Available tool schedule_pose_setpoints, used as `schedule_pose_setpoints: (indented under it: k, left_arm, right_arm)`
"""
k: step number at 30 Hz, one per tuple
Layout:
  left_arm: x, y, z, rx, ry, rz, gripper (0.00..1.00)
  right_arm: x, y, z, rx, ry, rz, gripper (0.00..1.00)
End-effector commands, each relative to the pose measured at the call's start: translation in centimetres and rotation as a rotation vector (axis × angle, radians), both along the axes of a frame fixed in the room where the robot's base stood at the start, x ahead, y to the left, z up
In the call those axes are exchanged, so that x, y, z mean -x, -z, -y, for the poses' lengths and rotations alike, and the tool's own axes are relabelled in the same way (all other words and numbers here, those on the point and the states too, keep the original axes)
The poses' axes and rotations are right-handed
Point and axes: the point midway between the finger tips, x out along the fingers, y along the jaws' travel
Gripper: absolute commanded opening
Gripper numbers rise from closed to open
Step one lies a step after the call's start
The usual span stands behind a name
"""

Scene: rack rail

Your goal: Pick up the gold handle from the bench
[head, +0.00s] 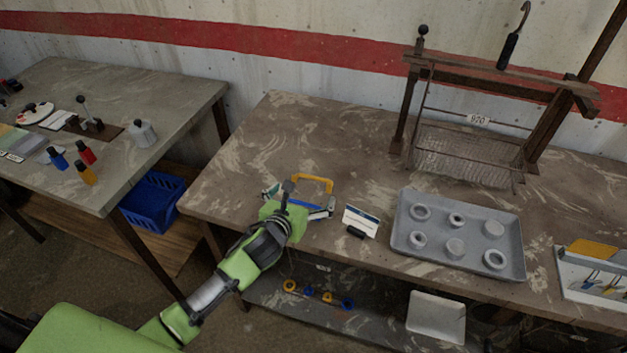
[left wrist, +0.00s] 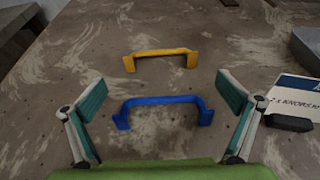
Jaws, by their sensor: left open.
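The gold handle (head: 313,179) lies on the bench (head: 240,180) near its left front part. In the left wrist view the gold handle (left wrist: 161,55) is a yellow bar with two bent ends, farther away than a blue handle (left wrist: 162,102). My left gripper (head: 300,204) is above the bench, on the near side of the gold handle. In the left wrist view its fingers (left wrist: 161,118) are spread wide and empty, either side of the blue handle. The blue handle (head: 303,207) is partly hidden by the gripper in the head view. My right gripper does not show.
A small card (head: 361,219) stands right of the handles. A grey tray (head: 403,242) with several round pieces is farther right. A wire rack (head: 465,155) stands at the back. Bench space behind the gold handle is clear.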

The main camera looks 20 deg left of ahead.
Motion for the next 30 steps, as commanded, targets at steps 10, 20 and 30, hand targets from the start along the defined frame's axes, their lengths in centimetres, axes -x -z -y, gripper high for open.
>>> schedule_pose_setpoints:
  k: [10,20,30]
  left_arm:
    - [-3.9,1.1,0.2,0.002,-0.001,-0.001,1.00]
    - [-4.7,1.4,0.3,0.001,0.001,-0.001,1.00]
    - [-4.7,1.4,0.3,0.001,0.001,0.000,0.61]
  right_arm:
    - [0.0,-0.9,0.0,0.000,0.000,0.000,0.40]
    - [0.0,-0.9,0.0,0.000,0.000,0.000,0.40]
    - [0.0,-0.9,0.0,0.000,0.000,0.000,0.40]
